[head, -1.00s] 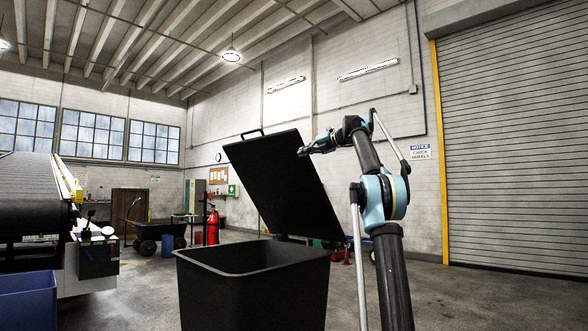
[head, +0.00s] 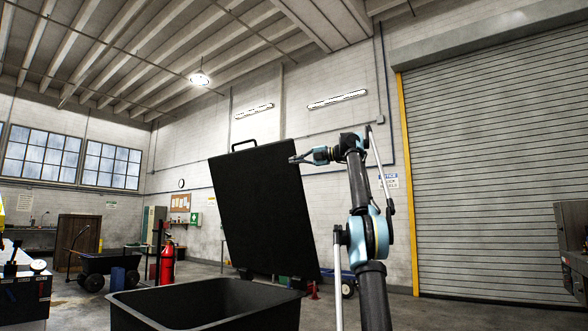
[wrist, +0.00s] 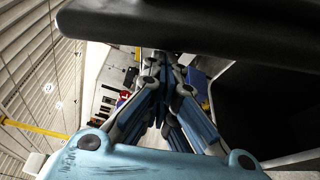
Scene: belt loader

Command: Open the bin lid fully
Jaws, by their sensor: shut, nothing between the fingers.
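The black bin (head: 205,306) stands in front of me with its mouth open at the top. Its black lid (head: 255,205) is raised, standing steeply and leaning a little back, with a loop handle (head: 243,144) on its top edge. My gripper (head: 296,159) is at the lid's upper right edge, shut and empty. In the wrist view the shut fingers (wrist: 158,75) point away under a dark edge (wrist: 190,30), which looks like the lid's. I cannot tell whether the fingers touch the lid.
A black cart (head: 100,265) and a red fire extinguisher (head: 167,262) stand behind the bin to the left. A roller door (head: 490,180) fills the right wall. Part of a machine (head: 573,245) shows at the right edge. The floor right of my arm looks clear.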

